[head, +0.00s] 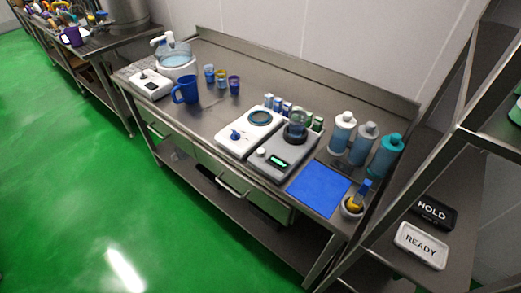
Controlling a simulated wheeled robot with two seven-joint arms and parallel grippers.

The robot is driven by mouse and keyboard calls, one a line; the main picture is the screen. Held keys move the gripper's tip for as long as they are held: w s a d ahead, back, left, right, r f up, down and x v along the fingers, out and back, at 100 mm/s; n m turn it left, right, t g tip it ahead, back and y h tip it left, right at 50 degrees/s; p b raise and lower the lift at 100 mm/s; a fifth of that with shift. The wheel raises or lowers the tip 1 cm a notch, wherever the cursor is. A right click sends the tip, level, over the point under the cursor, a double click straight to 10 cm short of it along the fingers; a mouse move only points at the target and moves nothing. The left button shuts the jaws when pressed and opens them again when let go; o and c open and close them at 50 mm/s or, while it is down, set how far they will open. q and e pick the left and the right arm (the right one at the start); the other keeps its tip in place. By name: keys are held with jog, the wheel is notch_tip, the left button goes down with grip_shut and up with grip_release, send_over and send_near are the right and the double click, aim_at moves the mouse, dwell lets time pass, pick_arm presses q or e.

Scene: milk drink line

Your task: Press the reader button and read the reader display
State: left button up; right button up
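A grey device (300,153) on the steel bench has a small lit green display (278,163) and a round white button (261,152) on its front. The text on the display is too small to read. A dark round vessel (297,127) stands on its back part. A white device (234,141) with a blue knob and a round top plate stands directly left of it. A smaller white box (150,85) with a dark spot on top stands at the bench's left end. I cannot tell for sure which device is the reader. Neither gripper is in view.
Small vials stand behind the devices. A blue mat (318,189), several bottles (342,132) and a small pot (352,207) are to the right. A blue jug (186,90) and small cups stand left. HOLD (435,211) and READY (421,245) signs lie on the right shelf.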

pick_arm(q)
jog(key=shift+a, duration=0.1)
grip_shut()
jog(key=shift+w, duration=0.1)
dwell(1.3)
